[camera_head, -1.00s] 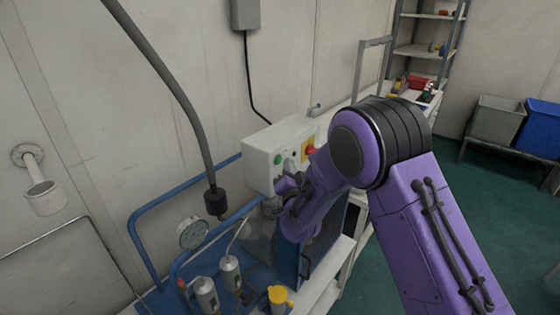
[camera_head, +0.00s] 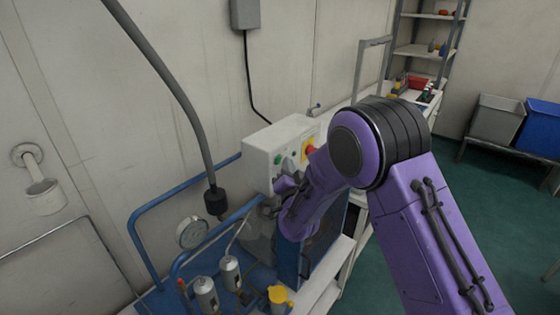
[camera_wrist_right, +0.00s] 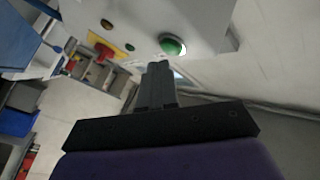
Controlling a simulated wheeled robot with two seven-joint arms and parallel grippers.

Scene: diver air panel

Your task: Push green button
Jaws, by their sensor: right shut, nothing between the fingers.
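The white control box (camera_head: 263,151) stands by the wall in the head view, with small round controls on its front. A round green button (camera_wrist_right: 172,46) on the box face shows in the right wrist view; a green spot (camera_head: 278,159) shows on the box in the head view. My right gripper (camera_wrist_right: 158,68) is shut and empty. Its dark fingertips lie just below the green button in the wrist picture; I cannot tell whether they touch. In the head view my right arm partly covers the box front. My left gripper is not in view.
A red knob on a yellow plate (camera_head: 310,150) sits on the box. Blue rails (camera_head: 150,215), a pressure gauge (camera_head: 192,232) and metal cylinders (camera_head: 231,272) stand at lower left. A thick hose (camera_head: 180,95) hangs in front of the wall.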

